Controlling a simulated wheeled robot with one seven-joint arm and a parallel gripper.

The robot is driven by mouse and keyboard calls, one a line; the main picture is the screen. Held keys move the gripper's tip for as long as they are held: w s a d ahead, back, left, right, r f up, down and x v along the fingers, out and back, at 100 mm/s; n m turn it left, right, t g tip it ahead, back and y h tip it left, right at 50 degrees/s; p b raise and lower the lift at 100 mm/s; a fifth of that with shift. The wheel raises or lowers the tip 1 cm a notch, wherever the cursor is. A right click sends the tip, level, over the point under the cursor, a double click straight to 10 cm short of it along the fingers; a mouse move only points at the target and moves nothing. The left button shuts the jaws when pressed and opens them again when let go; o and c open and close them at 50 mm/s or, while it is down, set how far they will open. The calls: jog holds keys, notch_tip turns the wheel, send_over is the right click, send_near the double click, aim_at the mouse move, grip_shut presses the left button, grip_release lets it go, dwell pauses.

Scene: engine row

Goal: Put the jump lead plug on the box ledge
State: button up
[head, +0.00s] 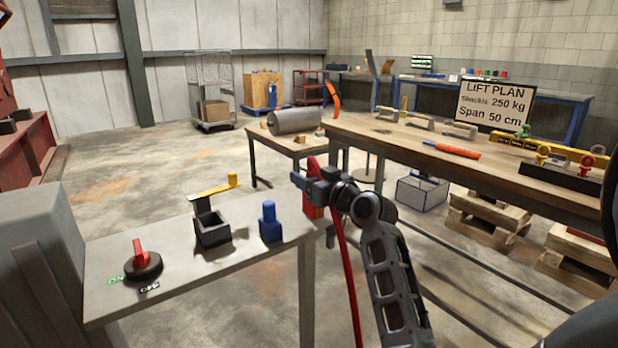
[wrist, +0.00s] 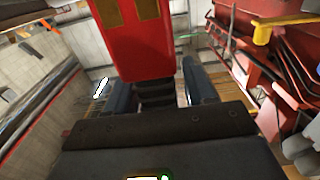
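The red jump lead plug (head: 313,211) is at the right end of the grey box ledge (head: 185,275); I cannot tell whether it touches the ledge. In the wrist view the plug (wrist: 135,45) is a red block with yellow patches and a black ribbed neck. My gripper (head: 312,184) is above its red body, with the fingers on either side of the neck, and appears shut on it. A red cable (head: 352,270) rises by the gripper and hangs down beside my arm. The plug's lower end is hard to see.
The ledge's front is bare. A wooden workbench (head: 480,170) stands to the right.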

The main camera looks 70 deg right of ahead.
jog(key=shift+o, duration=0.2)
jog(key=shift+r, duration=0.15)
jog(key=shift+s, duration=0.15)
jog(key=v, duration=1.1)
jog(key=shift+s+a+b, duration=0.3)
jog(key=shift+a+b, duration=0.05)
jog(key=s+a+f+g+y, duration=0.1)
jog(key=a+f, duration=0.5)
jog(key=a, duration=0.3)
jog(key=a+f+y, duration=0.2)
jog(key=a+f, duration=0.5)
jog(key=a, duration=0.3)
jog(key=s+a+n+y, duration=0.6)
jog(key=s+a, duration=1)
jog(key=a, duration=0.2)
jog(key=shift+a+r, duration=0.35)
jog(key=shift+r, duration=0.1)
